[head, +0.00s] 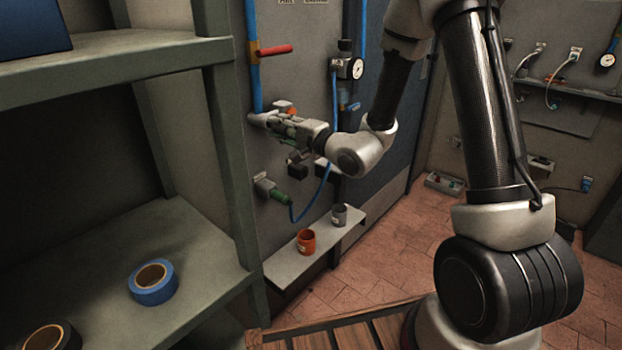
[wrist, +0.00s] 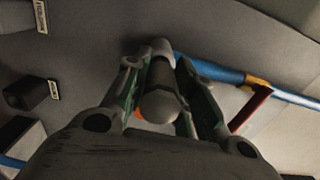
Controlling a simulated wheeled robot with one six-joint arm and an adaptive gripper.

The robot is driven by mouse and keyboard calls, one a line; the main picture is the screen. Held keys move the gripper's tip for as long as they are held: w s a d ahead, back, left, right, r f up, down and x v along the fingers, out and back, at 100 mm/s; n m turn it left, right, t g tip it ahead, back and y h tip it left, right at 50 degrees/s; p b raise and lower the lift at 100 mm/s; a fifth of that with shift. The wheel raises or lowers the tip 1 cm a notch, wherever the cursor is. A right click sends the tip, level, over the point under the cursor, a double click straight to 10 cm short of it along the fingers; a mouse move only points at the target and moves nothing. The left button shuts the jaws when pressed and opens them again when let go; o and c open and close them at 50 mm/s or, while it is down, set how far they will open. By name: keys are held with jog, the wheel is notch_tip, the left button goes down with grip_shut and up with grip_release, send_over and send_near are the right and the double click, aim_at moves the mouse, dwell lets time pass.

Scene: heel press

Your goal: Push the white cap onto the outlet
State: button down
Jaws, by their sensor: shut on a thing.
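The blue pipe (head: 254,75) runs down the grey wall panel and ends in a pale elbow outlet (head: 262,119). It also shows in the wrist view, where the pale outlet (wrist: 161,48) lies just beyond my fingertips. My gripper (head: 273,122) is at the outlet, its fingers pointing left toward it. In the wrist view my gripper (wrist: 160,66) is shut on a pale, round-ended piece that looks like the white cap (wrist: 160,106). The cap lies between the green-sided fingers, in line with the outlet. Whether it touches or sits on the outlet is hidden.
A red valve lever (head: 275,50) sticks out above my gripper. A gauge (head: 357,68) is to the right. A blue hose (head: 309,212) hangs below. An orange mug (head: 306,243) and a grey mug (head: 339,216) stand on a low ledge. A shelving unit (head: 220,165) stands left.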

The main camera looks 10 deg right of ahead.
jog(key=shift+w+a, duration=0.4)
jog(key=shift+w, duration=0.15)
jog(key=c, duration=1.1)
grip_release()
